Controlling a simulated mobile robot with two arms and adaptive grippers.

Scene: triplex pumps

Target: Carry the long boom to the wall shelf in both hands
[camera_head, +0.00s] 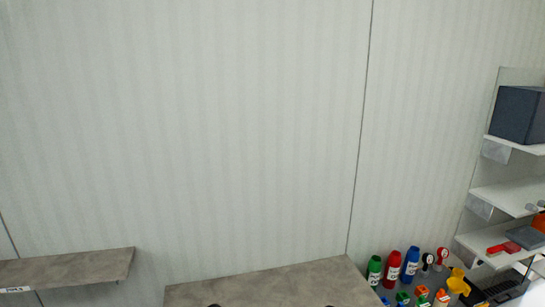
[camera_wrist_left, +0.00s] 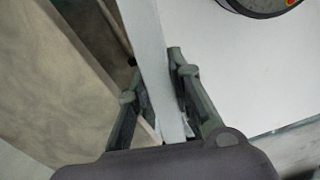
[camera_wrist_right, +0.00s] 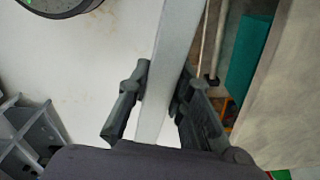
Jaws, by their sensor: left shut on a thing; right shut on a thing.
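The long boom is a pale grey straight bar. It shows in the left wrist view (camera_wrist_left: 146,35) and in the right wrist view (camera_wrist_right: 178,35). My left gripper (camera_wrist_left: 155,78) is shut on it, with one finger on each side. My right gripper (camera_wrist_right: 163,80) is shut on it in the same way. The boom's ends are out of view, and the boom does not show in the head view. A grey-brown wall shelf (camera_head: 75,268) with a small label on its front edge is at the lower left of the head view. Its visible top is bare.
A grey-brown surface (camera_head: 265,285) lies at the bottom middle. Right of it stand green (camera_head: 375,268), red (camera_head: 392,268) and blue (camera_head: 411,262) bottles among small coloured parts. White shelves (camera_head: 508,195) at the right hold a dark box (camera_head: 518,115). The wall between is clear.

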